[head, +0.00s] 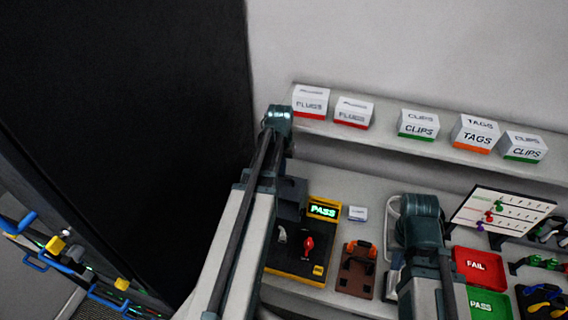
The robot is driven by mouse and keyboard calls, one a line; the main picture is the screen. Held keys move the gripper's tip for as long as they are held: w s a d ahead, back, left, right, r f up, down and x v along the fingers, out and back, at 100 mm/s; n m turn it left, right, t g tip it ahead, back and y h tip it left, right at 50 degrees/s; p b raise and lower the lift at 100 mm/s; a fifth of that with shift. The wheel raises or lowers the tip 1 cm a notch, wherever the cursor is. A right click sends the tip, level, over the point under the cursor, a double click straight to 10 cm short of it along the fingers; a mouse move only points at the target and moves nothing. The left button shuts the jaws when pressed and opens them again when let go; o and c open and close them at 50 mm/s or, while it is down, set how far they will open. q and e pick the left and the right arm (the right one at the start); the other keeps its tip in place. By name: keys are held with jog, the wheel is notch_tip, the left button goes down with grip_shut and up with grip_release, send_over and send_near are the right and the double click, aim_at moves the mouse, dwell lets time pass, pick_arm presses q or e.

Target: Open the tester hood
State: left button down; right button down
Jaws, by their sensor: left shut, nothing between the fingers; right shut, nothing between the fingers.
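The tester (296,268) is a black and yellow box on the bench, left of centre. It has a lit green PASS display (323,210) and a red knob (308,243). My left arm passes in front of its left side and hides part of it. A dark block stands behind the panel beside this arm; I cannot tell whether it is the hood or part of my arm, so the hood's state is unclear. My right arm stands over the bench right of the tester. No fingertips of either gripper can be made out.
A shelf (380,137) behind holds several labelled boxes. Right of the tester are a brown block with orange parts (357,268), a red FAIL tray (478,267), a green PASS tray (488,303) and a white pegboard (500,211). A large dark panel fills the left.

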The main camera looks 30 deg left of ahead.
pick_arm(q)
jog(key=shift+w+f, duration=0.1)
jog(key=shift+w, duration=0.05)
notch_tip(320, 180, up, 10)
jog(key=s+p, duration=0.2)
jog(key=p, duration=0.7)
jog(key=shift+d+p, duration=0.25)
jog(key=shift+p, duration=0.15)
jog(key=shift+f, duration=0.1)
